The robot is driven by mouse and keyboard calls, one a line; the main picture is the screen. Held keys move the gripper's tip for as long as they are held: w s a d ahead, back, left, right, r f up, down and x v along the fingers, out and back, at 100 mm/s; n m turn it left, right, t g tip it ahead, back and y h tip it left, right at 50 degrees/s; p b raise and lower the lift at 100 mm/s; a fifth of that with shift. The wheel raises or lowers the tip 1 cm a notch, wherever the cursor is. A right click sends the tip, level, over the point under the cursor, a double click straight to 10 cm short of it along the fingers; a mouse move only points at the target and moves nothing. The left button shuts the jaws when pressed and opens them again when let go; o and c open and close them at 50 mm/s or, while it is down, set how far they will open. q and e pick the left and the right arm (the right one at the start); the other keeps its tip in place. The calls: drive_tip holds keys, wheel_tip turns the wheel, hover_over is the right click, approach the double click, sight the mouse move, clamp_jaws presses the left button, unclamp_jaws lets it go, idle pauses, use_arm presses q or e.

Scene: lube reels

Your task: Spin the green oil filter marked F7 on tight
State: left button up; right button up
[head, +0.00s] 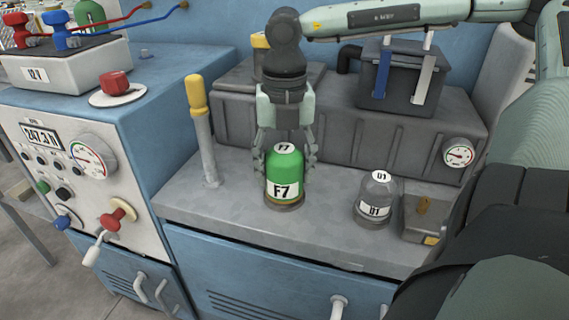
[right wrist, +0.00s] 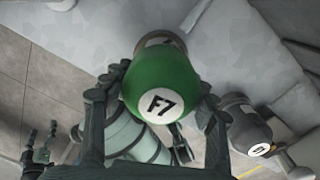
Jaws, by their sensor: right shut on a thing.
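The green oil filter marked F7 (head: 284,176) stands upright on a round grey base on the bench top. My right gripper (head: 285,160) comes down from above, its fingers on both sides of the filter and shut on it. In the right wrist view, the filter (right wrist: 160,85) fills the space between the fingers (right wrist: 160,95), its F7 label towards the camera. The joint between filter and base is partly hard to make out. My left gripper cannot be made out clearly in the head view.
A grey filter marked D1 (head: 376,190) stands right of F7. A yellow-handled lever (head: 200,125) rises to the left. A ribbed grey housing (head: 340,130) and a dark box (head: 395,78) stand behind. The bench front edge (head: 270,238) is clear.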

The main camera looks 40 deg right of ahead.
drive_tip(key=shift+f+m+b, duration=0.25)
drive_tip(key=shift+m+b, duration=0.85)
drive_tip(key=shift+b, duration=0.1)
drive_tip(key=shift+w+m+b, duration=0.1)
drive_tip(key=shift+m+b, duration=0.65)
drive_tip(key=shift+m, duration=0.15)
drive_tip(key=shift+r+m, duration=0.15)
drive_tip(key=shift+m, duration=0.25)
drive_tip(key=shift+r, duration=0.1)
drive_tip(key=shift+b, duration=0.3)
drive_tip(key=m+b, duration=0.3)
drive_tip(key=m, duration=0.1)
drive_tip(key=shift+f, duration=0.25)
drive_tip(key=shift+m+b, duration=0.4)
drive_tip(key=shift+b, duration=0.05)
drive_tip(key=shift+r+m, duration=0.2)
drive_tip(key=shift+m, duration=0.2)
